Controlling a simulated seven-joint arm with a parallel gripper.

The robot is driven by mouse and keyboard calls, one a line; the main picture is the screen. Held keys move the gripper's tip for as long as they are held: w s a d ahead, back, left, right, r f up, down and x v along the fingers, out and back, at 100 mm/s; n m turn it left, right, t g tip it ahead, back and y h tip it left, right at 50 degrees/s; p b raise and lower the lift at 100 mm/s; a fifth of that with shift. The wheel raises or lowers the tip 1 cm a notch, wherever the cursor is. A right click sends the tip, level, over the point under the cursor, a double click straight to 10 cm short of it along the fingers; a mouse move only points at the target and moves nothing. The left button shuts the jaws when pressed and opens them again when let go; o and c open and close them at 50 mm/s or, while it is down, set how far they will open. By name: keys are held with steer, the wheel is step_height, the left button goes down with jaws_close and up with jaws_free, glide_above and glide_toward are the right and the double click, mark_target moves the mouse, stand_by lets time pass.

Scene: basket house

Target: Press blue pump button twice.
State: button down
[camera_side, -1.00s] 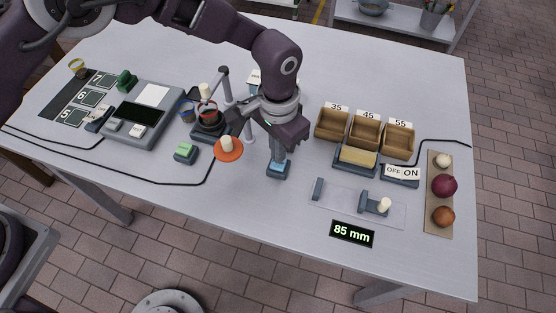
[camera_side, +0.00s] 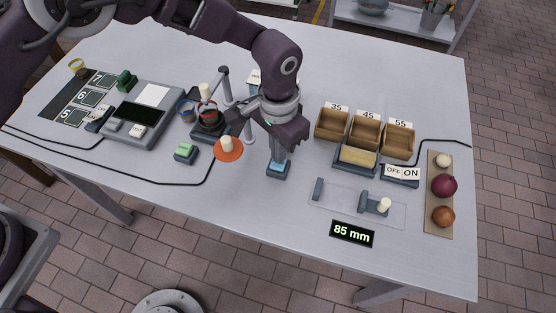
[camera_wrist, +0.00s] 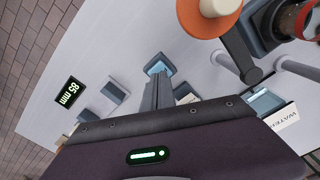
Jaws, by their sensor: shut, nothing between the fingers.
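The blue pump button (camera_side: 277,168) sits on a small dark base (camera_side: 278,175) near the front middle of the table. My gripper (camera_side: 281,156) is shut and empty, pointing down with its fingertips right over the button. In the wrist view the shut fingers (camera_wrist: 158,82) reach toward the blue button (camera_wrist: 158,67) and hide part of it. I cannot tell whether the tips touch the button or hover just above it.
A green button (camera_side: 185,152) and an orange disc with a pale knob (camera_side: 229,154) stand to the left. To the right are a clear plate with a slider (camera_side: 375,204), an "85 mm" display (camera_side: 352,233) and wooden bins (camera_side: 365,132). Bare table lies in front.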

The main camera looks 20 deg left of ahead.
steer(key=shift+f, duration=0.15)
steer(key=shift+f, duration=1)
steer(key=shift+r, duration=1.15)
steer(key=shift+f, duration=1.1)
steer(key=shift+r, duration=1.1)
